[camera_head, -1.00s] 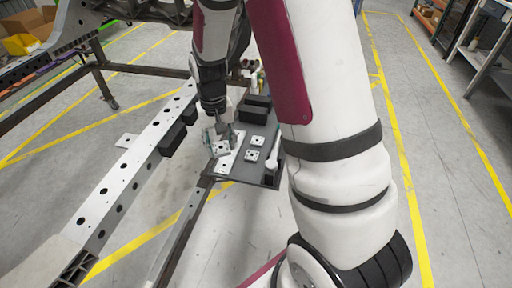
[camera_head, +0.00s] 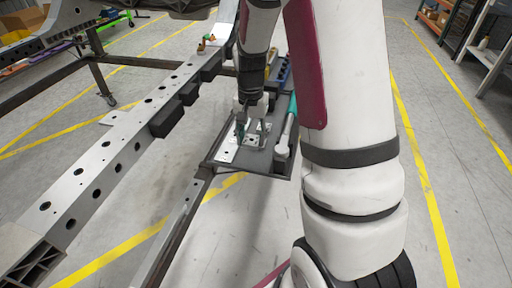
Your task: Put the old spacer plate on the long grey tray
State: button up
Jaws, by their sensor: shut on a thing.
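My gripper (camera_head: 242,134) points down over the dark work table beside the chassis beam. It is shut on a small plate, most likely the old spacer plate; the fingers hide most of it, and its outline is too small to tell. A long light grey strip, seemingly the long grey tray (camera_head: 226,154), lies along the table's left side, just below and left of the fingertips. A small pale plate (camera_head: 252,140) with a dark hole lies right of the fingers. I cannot tell whether the held plate touches anything.
The dark table (camera_head: 262,165) has a raised rim. The long grey chassis beam (camera_head: 110,155) with black blocks (camera_head: 170,119) runs along the left. Open floor lies in front.

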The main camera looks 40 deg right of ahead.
aim_at(252, 162)
notch_tip(252, 162, down, 8)
jog(key=b, duration=0.2)
jog(key=shift+b, duration=0.4)
jog(key=o, duration=1.4)
jog(key=shift+f, duration=0.1)
